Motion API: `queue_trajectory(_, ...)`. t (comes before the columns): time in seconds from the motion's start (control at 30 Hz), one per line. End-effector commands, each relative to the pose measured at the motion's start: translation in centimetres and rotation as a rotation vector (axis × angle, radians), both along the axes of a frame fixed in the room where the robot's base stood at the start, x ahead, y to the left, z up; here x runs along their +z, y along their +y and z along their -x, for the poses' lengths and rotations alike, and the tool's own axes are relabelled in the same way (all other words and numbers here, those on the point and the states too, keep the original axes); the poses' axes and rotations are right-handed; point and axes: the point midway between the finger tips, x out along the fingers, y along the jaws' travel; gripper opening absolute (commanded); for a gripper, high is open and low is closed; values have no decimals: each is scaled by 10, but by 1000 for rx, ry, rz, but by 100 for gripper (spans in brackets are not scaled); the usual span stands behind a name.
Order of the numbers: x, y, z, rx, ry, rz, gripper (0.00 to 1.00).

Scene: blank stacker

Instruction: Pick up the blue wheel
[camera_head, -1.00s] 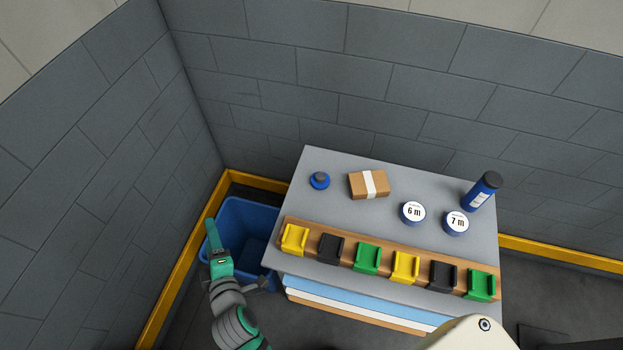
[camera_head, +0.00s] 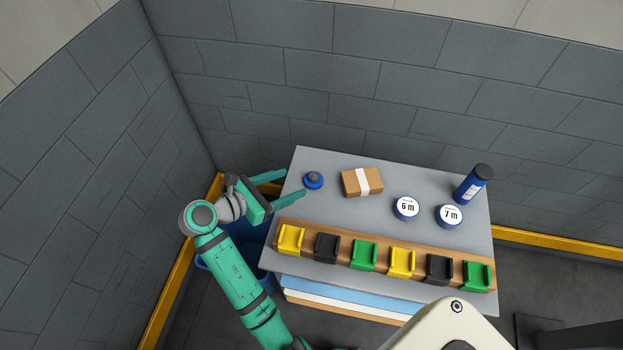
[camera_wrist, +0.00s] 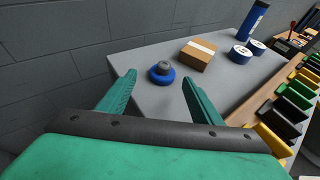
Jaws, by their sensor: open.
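The blue wheel (camera_head: 313,180) has a grey hub and lies flat near the left end of the grey tabletop (camera_head: 330,213). My gripper (camera_head: 295,186) is at the table's left edge, its green fingers spread and pointing right toward the wheel. In the wrist view the blue wheel (camera_wrist: 162,76) shows ahead, in line with the gap between the open fingertips (camera_wrist: 158,78). The fingers appear short of the wheel, with nothing held between them.
A brown box (camera_head: 361,181) with a white band lies right of the wheel. Two labelled rolls (camera_head: 406,208) and a blue bottle (camera_head: 472,185) stand farther right. A wooden rail (camera_head: 335,260) with yellow, black and green holders runs along the front. A blue bin (camera_head: 213,270) is left.

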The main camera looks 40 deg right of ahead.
Motion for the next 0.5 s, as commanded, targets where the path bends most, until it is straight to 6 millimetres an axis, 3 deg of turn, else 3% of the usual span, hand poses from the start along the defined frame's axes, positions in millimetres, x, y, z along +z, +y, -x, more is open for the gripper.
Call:
queue_trajectory(0.2, -13, -30, 0, -2, 1, -1, 59)
queue_trajectory(0.5, -19, -51, 2, -1, -2, -1, 59)
